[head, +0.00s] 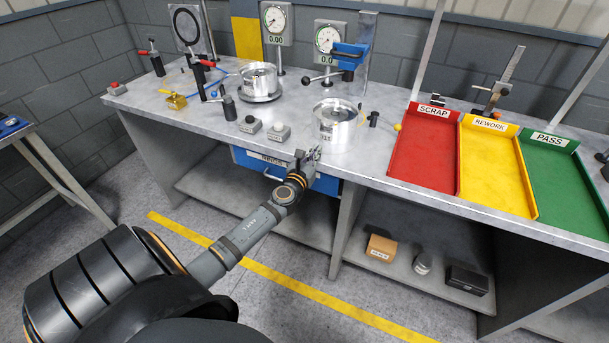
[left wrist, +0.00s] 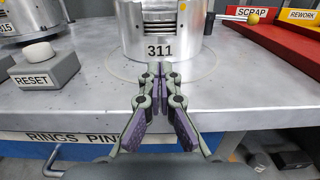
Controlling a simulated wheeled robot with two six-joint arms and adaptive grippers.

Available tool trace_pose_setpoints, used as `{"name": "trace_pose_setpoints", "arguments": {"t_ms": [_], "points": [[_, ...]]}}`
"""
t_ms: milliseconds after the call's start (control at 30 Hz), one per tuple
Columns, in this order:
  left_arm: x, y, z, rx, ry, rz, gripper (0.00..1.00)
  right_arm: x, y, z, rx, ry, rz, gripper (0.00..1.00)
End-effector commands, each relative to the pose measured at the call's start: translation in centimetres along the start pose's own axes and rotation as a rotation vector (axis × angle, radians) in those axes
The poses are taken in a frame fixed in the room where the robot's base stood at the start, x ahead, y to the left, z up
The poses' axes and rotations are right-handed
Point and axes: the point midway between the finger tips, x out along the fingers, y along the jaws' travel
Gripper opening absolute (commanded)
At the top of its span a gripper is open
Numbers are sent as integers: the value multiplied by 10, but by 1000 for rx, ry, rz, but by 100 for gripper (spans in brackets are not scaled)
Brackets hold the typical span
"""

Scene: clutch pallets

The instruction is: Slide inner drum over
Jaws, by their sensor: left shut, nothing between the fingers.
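A shiny metal drum marked 311 (head: 337,128) stands upright near the front edge of the bench; it also fills the top middle of the left wrist view (left wrist: 135,35). My left gripper (head: 309,157) is at the bench's front edge, just in front of this drum. In the left wrist view its fingertips (left wrist: 158,70) are closed together, empty, and point at the drum's base below the number. I cannot tell whether they touch it. A second metal drum (head: 259,80) stands farther back and left on a round base. My right gripper is not in view.
Two button boxes, one marked RESET (left wrist: 45,72), sit left of the near drum. Red SCRAP (head: 423,155), yellow REWORK (head: 495,175) and green PASS (head: 560,185) trays lie to the right. Dial gauges (head: 276,22) stand behind. A blue drawer (head: 250,160) is under the bench edge.

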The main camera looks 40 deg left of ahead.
Motion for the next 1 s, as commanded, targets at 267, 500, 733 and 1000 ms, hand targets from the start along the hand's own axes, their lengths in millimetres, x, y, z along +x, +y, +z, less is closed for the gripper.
{"name": "trace_pose_setpoints", "arguments": {"t_ms": [267,500,733,1000], "points": [[-60,-1,-2,4,3,-3,0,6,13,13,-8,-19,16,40],[-88,-1,0,2,1,-1,0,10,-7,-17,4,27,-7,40],[-89,1,3,-72,-8,-1,0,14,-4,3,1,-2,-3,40],[-84,6,32,-951,-34,-11,0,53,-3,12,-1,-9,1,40]]}}
